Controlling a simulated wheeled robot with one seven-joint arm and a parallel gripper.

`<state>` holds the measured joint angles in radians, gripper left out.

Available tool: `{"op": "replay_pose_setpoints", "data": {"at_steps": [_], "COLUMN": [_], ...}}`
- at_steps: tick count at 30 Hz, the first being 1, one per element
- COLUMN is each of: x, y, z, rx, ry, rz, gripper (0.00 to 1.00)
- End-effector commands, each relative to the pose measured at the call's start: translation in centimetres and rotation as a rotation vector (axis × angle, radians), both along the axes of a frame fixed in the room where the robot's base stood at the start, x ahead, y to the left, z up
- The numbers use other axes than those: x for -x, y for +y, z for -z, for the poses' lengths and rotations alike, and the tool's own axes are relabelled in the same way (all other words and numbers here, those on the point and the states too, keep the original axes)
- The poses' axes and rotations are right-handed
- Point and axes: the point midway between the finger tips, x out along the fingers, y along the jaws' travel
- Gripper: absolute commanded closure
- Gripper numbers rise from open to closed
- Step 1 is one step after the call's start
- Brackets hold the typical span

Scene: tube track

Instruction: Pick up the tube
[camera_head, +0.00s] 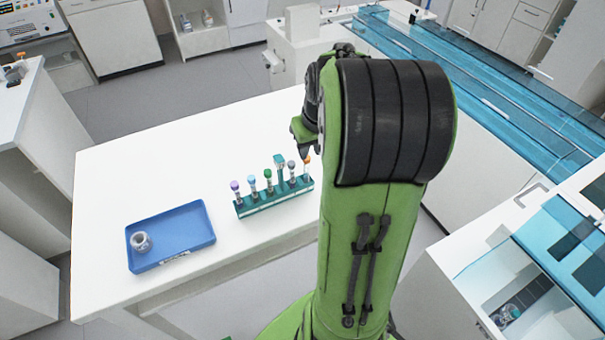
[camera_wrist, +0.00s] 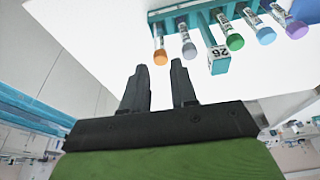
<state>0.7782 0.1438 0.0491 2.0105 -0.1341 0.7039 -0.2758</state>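A teal rack (camera_head: 273,199) stands on the white table and holds several upright tubes with coloured caps. In the head view the caps run from the purple-capped tube (camera_head: 236,190) at the left, through light blue, green and grey, to the orange-capped tube (camera_head: 306,166) at the right. In the wrist view the order is reversed, with the orange-capped tube (camera_wrist: 159,47) at the left and the purple-capped tube (camera_wrist: 291,22) at the right. My gripper (camera_wrist: 162,75) is open and empty, with its fingers apart from the tubes. My arm hides part of the table in the head view.
A teal block marked 26 (camera_wrist: 218,58) stands among the tubes. A blue tray (camera_head: 190,222) holding a small glass vessel (camera_head: 141,242) lies left of the rack. The white table (camera_head: 130,160) is clear behind them. A blue-covered track (camera_head: 480,85) runs at the right.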

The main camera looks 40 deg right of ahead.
Motion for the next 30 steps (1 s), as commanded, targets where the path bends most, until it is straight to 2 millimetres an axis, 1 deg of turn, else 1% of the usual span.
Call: {"op": "replay_pose_setpoints", "data": {"at_steps": [1,3,8,12,15,18,22,23,24,27,29,30], "x": [-0.3,-0.7,-1.2,-2.1,-2.5,-2.6,-2.6,-2.6,-2.6,-2.6,-2.6,-2.6], "y": [0.0,-0.2,-0.4,-0.7,-0.8,-0.9,-0.9,-0.9,-0.9,-0.9,-0.9,-0.9], "z": [1.5,2.7,4.3,6.9,8.2,8.5,8.5,8.4,8.4,8.4,8.4,8.4], "rx": [-0.004,-0.003,-0.001,-0.003,-0.002,0.001,0.001,0.001,0.001,0.001,0.001,0.001], "ry": [0.003,0.003,0.002,0.003,0.001,-0.001,-0.001,-0.001,-0.001,-0.001,-0.001,-0.001], "rz": [-0.002,-0.002,-0.001,-0.002,-0.003,-0.002,-0.002,-0.002,-0.002,-0.002,-0.002,-0.002], "gripper": [0.73,0.73,0.73,0.73,0.73,0.73,0.73,0.74,0.80,0.93,0.94,0.97]}}
